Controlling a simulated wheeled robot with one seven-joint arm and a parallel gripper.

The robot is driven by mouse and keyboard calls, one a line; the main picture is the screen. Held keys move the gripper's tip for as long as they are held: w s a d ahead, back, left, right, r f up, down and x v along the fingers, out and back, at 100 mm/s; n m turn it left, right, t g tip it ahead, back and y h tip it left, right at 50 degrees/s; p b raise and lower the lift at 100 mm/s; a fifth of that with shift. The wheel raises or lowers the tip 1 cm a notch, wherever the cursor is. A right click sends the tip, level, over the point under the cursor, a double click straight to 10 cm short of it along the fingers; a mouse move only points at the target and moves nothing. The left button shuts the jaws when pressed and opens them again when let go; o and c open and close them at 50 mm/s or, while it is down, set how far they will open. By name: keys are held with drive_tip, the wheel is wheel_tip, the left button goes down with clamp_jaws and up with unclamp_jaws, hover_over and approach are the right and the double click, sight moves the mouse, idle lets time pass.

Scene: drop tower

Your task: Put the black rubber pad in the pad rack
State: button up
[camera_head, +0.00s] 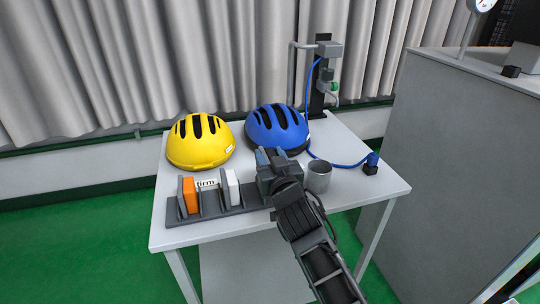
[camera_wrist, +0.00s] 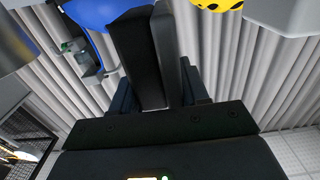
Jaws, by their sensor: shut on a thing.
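The black rubber pad (camera_wrist: 136,55) is between the fingers of my gripper (camera_head: 270,165) in the wrist view, and the gripper is shut on it. In the head view my gripper is over the right end of the grey pad rack (camera_head: 185,217), hiding that end and most of the pad. The rack holds an orange pad (camera_head: 190,195) at the left and a white pad (camera_head: 231,187) further right. A "firm" label (camera_head: 206,183) shows between them. I cannot tell whether the black pad touches the rack.
A grey metal cup (camera_head: 318,178) stands close to the right of my gripper. A blue helmet (camera_head: 277,127) and a yellow helmet (camera_head: 199,142) sit behind on the white table (camera_head: 375,185). A post with a blue hose (camera_head: 343,163) stands behind. A grey cabinet (camera_head: 455,150) is at the right.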

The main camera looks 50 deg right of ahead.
drive_tip(key=shift+f+b, duration=1.75)
drive_tip(key=shift+f, duration=0.05)
drive_tip(key=o, duration=1.2)
drive_tip(key=shift+o, duration=0.2)
drive_tip(key=shift+s, duration=0.1)
drive_tip(key=shift+b+v, duration=0.3)
drive_tip(key=shift+v, duration=3.6)
